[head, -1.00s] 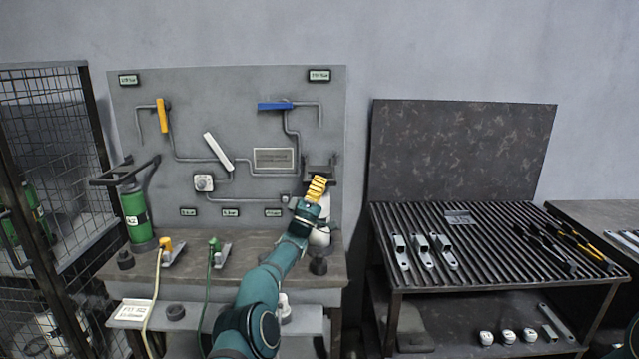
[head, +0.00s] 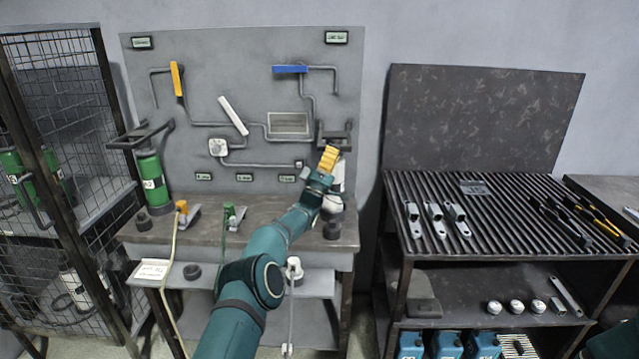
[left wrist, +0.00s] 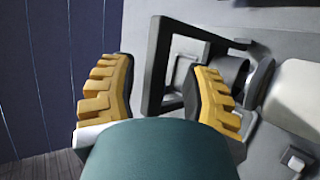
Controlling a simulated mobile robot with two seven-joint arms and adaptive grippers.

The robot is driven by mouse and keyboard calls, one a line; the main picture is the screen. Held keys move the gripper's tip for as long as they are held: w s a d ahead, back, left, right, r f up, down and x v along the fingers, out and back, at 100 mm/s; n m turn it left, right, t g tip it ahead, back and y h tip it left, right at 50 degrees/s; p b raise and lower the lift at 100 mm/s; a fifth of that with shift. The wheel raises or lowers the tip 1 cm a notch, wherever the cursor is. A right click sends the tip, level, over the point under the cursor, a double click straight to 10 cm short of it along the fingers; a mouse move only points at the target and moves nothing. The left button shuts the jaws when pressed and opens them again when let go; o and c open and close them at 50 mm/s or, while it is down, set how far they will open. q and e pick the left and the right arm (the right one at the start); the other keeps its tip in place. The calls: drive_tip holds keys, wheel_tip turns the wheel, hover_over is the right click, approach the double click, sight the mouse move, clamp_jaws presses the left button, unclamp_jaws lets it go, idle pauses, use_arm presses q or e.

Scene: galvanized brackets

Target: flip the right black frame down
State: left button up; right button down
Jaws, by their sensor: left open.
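The right black frame (head: 347,134) is on the grey panel's right side, partly hidden behind my left gripper (head: 329,157) in the head view. In the left wrist view the frame (left wrist: 153,68) is an angular dark loop. One of its bars shows between the yellow fingers of my left gripper (left wrist: 162,78). The fingers are open, one on each side of that bar, and I cannot tell whether they touch it. A white bottle-like body (head: 338,178) is just below and behind the gripper, mostly covered. My right gripper is not in view.
The left black frame (head: 133,140) juts out around a green cylinder (head: 151,181). The panel (head: 250,90) carries pipes, a blue handle (head: 290,69) and a yellow handle (head: 177,79). A ribbed table (head: 500,230) with brackets and tools stands to the right.

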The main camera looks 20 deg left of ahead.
use_arm(q)
drive_tip(key=v, duration=1)
drive_tip(key=shift+s+f+y, duration=0.2)
drive_tip(key=shift+s+y, duration=0.05)
drive_tip(key=shift+y, duration=0.05)
drive_tip(key=s+d+f+g+y, duration=0.3)
drive_tip(key=d+f+g, duration=0.2)
drive_tip(key=f, duration=0.5)
drive_tip(key=s+d+f+g+y, duration=0.2)
drive_tip(key=s+d+f+g, duration=0.25)
drive_tip(key=f, duration=0.55)
drive_tip(key=s+d+f+m+g, duration=0.25)
drive_tip(key=s+f+g, duration=0.2)
drive_tip(key=s, duration=0.55)
drive_tip(key=s+d+f+m+g, duration=0.2)
drive_tip(key=s+d+f+g, duration=0.3)
drive_tip(key=s, duration=0.4)
drive_tip(key=s+f+m+g, duration=0.2)
drive_tip(key=s+g, duration=0.3)
drive_tip(key=s, duration=1.2)
drive_tip(key=shift+s+d+f+m+h, duration=0.25)
drive_tip(key=shift+s+d+m+h, duration=0.05)
drive_tip(key=shift+s+m, duration=0.05)
